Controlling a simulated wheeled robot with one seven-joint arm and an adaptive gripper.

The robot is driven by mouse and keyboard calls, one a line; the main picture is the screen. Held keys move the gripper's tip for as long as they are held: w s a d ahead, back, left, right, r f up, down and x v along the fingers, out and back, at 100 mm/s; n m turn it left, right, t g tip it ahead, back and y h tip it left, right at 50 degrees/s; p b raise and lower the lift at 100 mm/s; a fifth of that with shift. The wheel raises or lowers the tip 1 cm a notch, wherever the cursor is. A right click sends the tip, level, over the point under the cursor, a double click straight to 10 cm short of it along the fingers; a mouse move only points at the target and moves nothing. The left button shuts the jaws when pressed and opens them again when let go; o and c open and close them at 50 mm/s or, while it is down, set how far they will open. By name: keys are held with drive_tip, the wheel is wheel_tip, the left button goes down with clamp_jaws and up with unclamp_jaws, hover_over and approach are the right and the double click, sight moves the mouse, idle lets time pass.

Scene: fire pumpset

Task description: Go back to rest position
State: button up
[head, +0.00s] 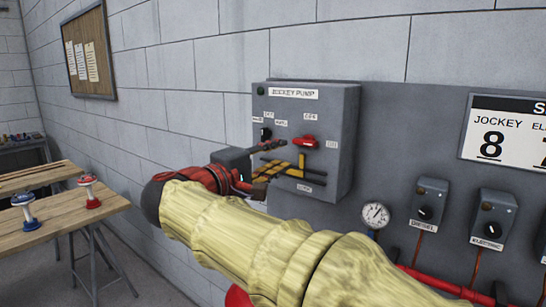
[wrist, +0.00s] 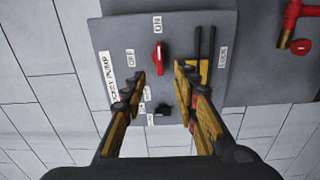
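The grey jockey pump box (head: 340,120) hangs on the wall in the head view; it also fills the middle of the wrist view (wrist: 120,30). A red switch (head: 305,142) is on its front; in the wrist view the red switch (wrist: 158,58) lies just beyond my fingertips, near the ON and OFF labels. A small black knob (wrist: 163,110) shows between the fingers. My gripper (head: 277,158) is in front of the box; in the wrist view my gripper (wrist: 161,72) is open, with nothing between its fingers. I cannot tell whether a fingertip touches the box.
A gauge (head: 375,215) and two small switch boxes (head: 428,203) (head: 490,218) are to the right, above a red pipe (head: 430,280). A wooden table (head: 60,222) with red and blue valve handles stands at the left. A corkboard (head: 88,55) hangs on the wall.

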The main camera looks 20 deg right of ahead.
wheel_tip(320, 180, down, 13)
drive_tip(key=a+n+g+y, duration=0.1)
drive_tip(key=a+n+y, duration=0.1)
drive_tip(key=y, duration=0.2)
drive_tip(key=s+a+f+m+g+y, duration=0.2)
drive_tip(key=s+f+g+y, duration=0.3)
drive_tip(key=s+f, duration=0.8)
drive_tip(key=s+f+m+y, duration=0.3)
drive_tip(key=s+f, duration=0.1)
drive_tip(key=s, duration=0.3)
drive_tip(key=s+f+m+t+y, duration=0.1)
drive_tip(key=s+f+m+y, duration=0.2)
drive_tip(key=s, duration=0.5)
drive_tip(key=shift+d+f+m+t, duration=0.3)
drive_tip(key=shift+f, duration=0.25)
drive_tip(key=shift+r, duration=0.1)
